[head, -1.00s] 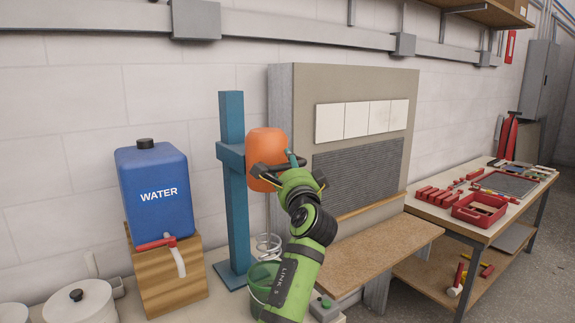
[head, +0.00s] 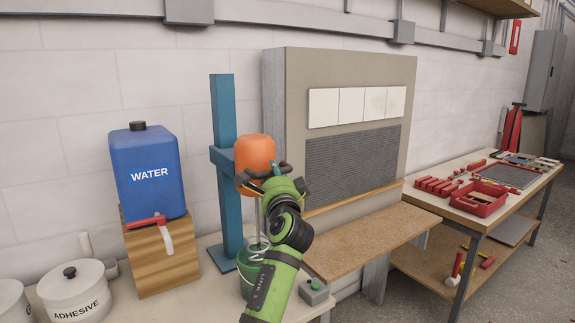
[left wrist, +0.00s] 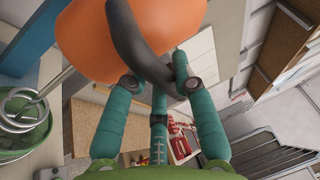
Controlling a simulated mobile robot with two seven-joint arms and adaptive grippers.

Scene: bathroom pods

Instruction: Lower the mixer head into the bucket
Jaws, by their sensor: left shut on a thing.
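The mixer has an orange motor head (head: 254,151) on a blue upright stand (head: 224,170). It also fills the top of the left wrist view (left wrist: 130,35). My left gripper (head: 270,182) is shut on its curved black handle (left wrist: 147,50), with teal fingers around it in the left wrist view. The wire whisk (head: 257,241) hangs under the head, and its coil overlaps the mouth of the green bucket (head: 246,268). In the left wrist view the coil (left wrist: 22,108) shows over the bucket (left wrist: 30,140). My arm hides part of the bucket. My right gripper is out of view.
A blue water jug (head: 150,182) stands on a wooden block (head: 160,255) to the left, near a white adhesive pot (head: 76,295). A grey box with a green button (head: 315,291) sits right of the bucket. A tiled panel and tool table (head: 455,215) lie further right.

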